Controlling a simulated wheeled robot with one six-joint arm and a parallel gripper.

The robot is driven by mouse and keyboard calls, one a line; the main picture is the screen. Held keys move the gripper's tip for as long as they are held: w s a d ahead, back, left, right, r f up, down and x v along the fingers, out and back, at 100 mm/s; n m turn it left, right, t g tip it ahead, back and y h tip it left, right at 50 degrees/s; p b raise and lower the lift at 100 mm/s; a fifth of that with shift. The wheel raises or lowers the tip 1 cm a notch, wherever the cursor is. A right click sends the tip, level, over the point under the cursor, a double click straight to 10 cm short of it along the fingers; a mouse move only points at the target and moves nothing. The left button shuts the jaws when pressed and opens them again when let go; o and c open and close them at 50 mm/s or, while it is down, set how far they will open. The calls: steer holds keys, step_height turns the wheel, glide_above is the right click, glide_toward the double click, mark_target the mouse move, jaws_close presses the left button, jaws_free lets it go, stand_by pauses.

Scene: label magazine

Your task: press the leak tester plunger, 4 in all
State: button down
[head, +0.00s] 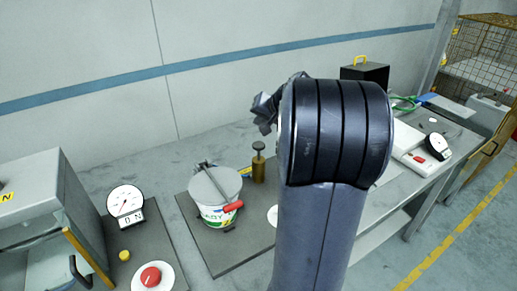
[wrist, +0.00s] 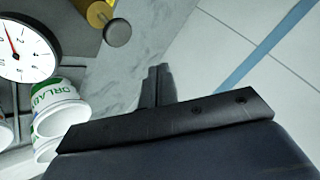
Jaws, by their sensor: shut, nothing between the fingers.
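A brass cylinder with a dark round knob on top, which looks like the plunger (head: 258,164), stands upright on a dark board beside the white tub in the head view. In the wrist view its brass body and grey knob (wrist: 117,33) show at the top left, apart from my fingers. My gripper (head: 264,110) shows only in part in the head view, above the plunger, with the rest hidden behind my arm. In the wrist view my gripper (wrist: 158,85) has its fingers together and nothing between them.
A white tub (head: 214,188) with tools on its lid stands left of the plunger. A dial gauge (head: 127,203) and red button (head: 151,277) are further left. A black box (head: 364,73) stands behind my arm. A round dial (wrist: 25,50) shows in the wrist view.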

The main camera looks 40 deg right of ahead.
mark_target(261, 147)
steer(key=shift+f+b, duration=1.9)
steer(key=shift+f, duration=0.85)
steer(key=shift+f+b, duration=0.45)
steer(key=shift+b, duration=0.05)
steer(key=shift+f+b, duration=1.85)
steer(key=shift+f, duration=0.05)
stand_by(1.1)
steer(key=shift+r, duration=0.1)
stand_by(0.3)
steer(key=shift+r+p, duration=1.6)
steer(key=shift+r, duration=0.65)
steer(key=shift+r, duration=0.15)
